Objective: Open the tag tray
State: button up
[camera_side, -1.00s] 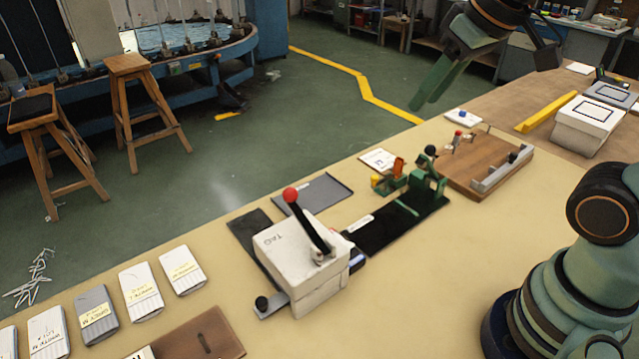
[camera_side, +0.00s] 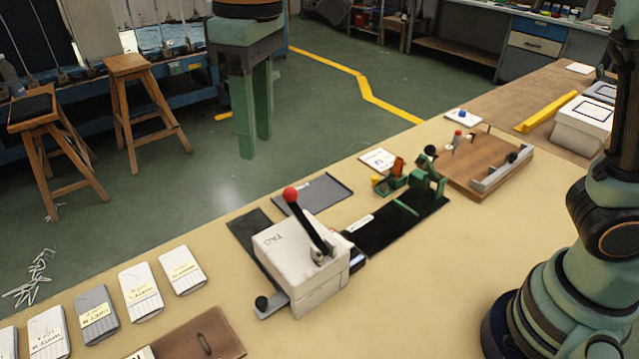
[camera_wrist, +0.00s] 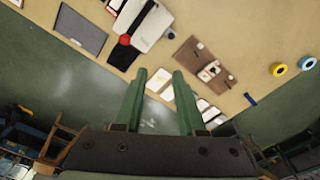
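The white box marked TAG (camera_side: 285,247) stands on the cream bench, with a black lever ending in a red knob (camera_side: 291,194). At its near left foot a grey strip with a black knob (camera_side: 262,302) sticks out low; it looks like the tag tray's handle. How far the tray is out I cannot tell. In the wrist view the box (camera_wrist: 150,27) is beyond the fingertips, with the black knob (camera_wrist: 171,35) at its right. My gripper (camera_side: 255,147) points down, high and apart from the box. Its green fingers (camera_wrist: 162,72) are spread and empty.
Sock packets (camera_side: 141,291) lie in a row left of the box, near a brown board (camera_side: 225,340). A flat grey tray (camera_side: 322,190) lies behind the box. A green fixture (camera_side: 425,180) and wooden board (camera_side: 474,180) stand right.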

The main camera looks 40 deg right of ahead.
jog(key=a+f, duration=0.1)
jog(key=a, duration=0.3)
jog(key=n, duration=0.1)
send_near(261, 301)
notch_tip(261, 301, down, 8)
jog(key=shift+w+a+f, duration=0.15)
dwell(0.3)
grip_shut()
dwell(1.3)
